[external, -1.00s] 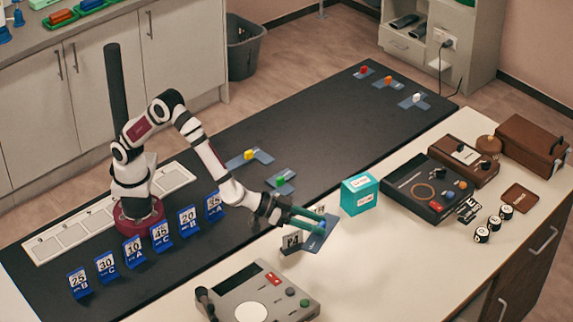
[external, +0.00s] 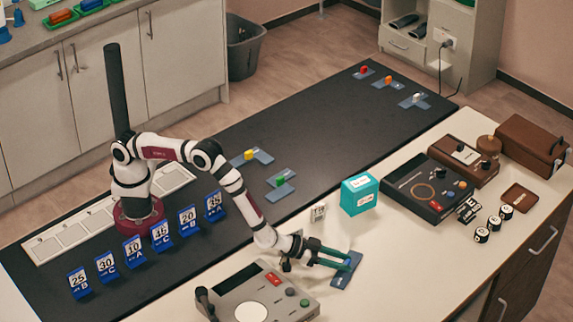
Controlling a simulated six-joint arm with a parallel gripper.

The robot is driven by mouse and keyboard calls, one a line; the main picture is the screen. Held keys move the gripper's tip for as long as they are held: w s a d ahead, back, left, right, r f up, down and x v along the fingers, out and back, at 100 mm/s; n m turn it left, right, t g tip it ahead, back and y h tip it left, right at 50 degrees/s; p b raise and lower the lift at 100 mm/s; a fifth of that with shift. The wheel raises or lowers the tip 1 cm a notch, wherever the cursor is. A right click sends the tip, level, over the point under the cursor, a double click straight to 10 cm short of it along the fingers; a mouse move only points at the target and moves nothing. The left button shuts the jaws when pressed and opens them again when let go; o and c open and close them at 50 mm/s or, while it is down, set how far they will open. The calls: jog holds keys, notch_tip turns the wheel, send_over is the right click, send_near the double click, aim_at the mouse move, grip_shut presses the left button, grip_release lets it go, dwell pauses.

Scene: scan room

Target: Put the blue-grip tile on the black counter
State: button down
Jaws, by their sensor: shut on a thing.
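My gripper (external: 348,262) is shut on the blue-grip tile (external: 343,281), a flat blue-grey piece at the right of my arm. The tile is over the cream worktop in front of the black counter. I cannot tell whether it touches the worktop. Its blue grip is mostly hidden by my green fingers. The black counter (external: 330,130) is a long dark surface running from the lower left to the upper right, with my base on it.
Yellow-grip (external: 263,156) and green-grip (external: 279,191) tiles lie mid-counter; several others lie at its far end. Blue number cards (external: 160,236) stand near my base. A teal box (external: 360,195), a grey console (external: 262,297) and a black console (external: 425,190) stand on the cream worktop. The counter's middle is clear.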

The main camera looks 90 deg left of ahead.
jog(key=shift+f, duration=0.15)
jog(key=shift+c, duration=2.4)
grip_release()
